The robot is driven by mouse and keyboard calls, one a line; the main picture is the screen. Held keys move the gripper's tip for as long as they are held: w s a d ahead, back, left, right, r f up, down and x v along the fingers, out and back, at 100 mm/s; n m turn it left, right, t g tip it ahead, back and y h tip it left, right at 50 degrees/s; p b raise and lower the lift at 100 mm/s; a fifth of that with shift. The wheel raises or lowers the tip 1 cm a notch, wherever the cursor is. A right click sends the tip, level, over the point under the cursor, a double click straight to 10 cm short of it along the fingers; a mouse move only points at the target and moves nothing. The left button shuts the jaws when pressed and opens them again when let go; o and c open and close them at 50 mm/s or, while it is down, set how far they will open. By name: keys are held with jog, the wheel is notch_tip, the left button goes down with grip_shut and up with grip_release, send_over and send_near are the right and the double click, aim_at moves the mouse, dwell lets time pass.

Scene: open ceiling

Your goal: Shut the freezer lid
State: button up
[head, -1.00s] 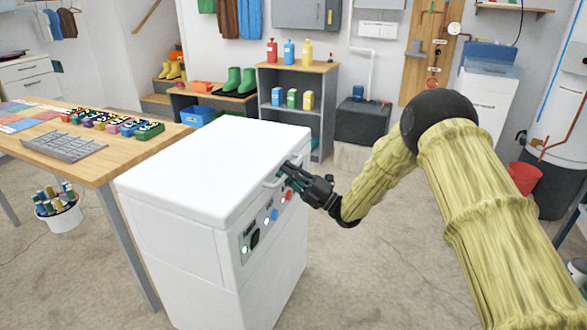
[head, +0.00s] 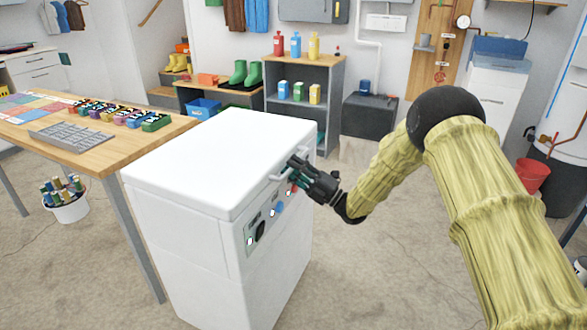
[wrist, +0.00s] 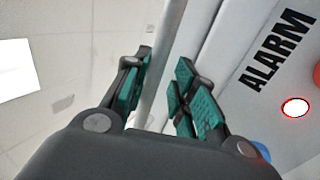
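The freezer (head: 195,250) is a white chest in the middle of the head view. Its lid (head: 225,155) lies flat on top, and I see no clear gap under it. A pale bar handle (head: 279,175) sits on the front edge. My gripper (head: 294,168) is at the far end of this handle, above the control panel. In the wrist view the handle bar (wrist: 168,55) passes between the spread fingers of my gripper (wrist: 165,92). The fingers look open around the bar; contact is hard to tell.
A wooden table (head: 105,150) with a grey tray and several small coloured items stands close left of the freezer. A white bucket (head: 68,208) is beneath it. A shelf unit (head: 308,75) stands behind.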

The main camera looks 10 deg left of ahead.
dwell(0.3)
jog(key=v, duration=1.2)
jog(key=shift+w, duration=0.1)
